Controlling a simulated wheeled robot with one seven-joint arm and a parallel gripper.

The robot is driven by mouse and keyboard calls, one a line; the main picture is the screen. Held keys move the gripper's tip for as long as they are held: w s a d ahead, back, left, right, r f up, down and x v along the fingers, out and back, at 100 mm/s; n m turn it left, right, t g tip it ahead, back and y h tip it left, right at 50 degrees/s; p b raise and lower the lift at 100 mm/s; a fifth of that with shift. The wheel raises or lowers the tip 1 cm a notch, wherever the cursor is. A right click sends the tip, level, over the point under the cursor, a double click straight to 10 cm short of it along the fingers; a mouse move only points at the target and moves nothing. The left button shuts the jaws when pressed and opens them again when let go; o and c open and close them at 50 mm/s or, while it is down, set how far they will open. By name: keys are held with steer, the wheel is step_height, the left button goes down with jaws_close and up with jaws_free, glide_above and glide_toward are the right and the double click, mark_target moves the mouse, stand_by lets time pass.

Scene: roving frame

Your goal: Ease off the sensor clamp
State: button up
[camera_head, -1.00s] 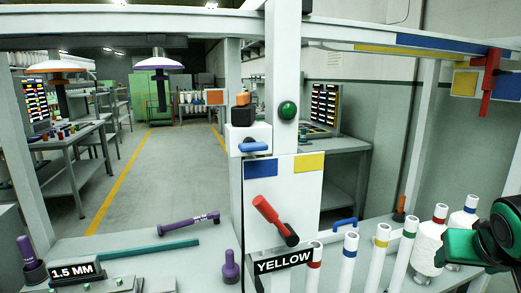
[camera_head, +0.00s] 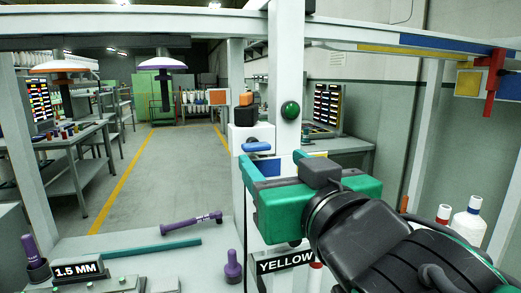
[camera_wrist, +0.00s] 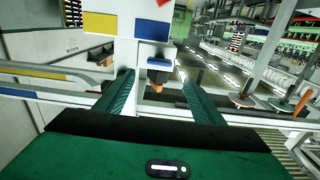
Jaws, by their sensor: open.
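A white block with a blue lever (camera_head: 256,146) is fixed to the upright post, under an orange and black sensor (camera_head: 242,110). I take this block to be the sensor clamp. My green gripper (camera_head: 268,168) is in front of the post, just below the lever in the head view, and hides most of the panel there. In the wrist view, which looks upside down, my gripper (camera_wrist: 158,79) is open, with the orange and black sensor (camera_wrist: 159,75) seen beyond and between the fingers. I see no contact with the lever.
A green button (camera_head: 290,109) is on the post.

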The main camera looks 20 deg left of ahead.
mark_target(258, 147)
steer(key=x, duration=0.9)
steer(key=shift+w, duration=0.3)
steer(key=shift+c, duration=0.5)
steer(key=c, duration=0.9)
steer(key=shift+s+a, duration=0.1)
steer(key=shift+a, duration=0.1)
steer(key=shift+d, duration=0.1)
steer(key=shift+c, duration=0.2)
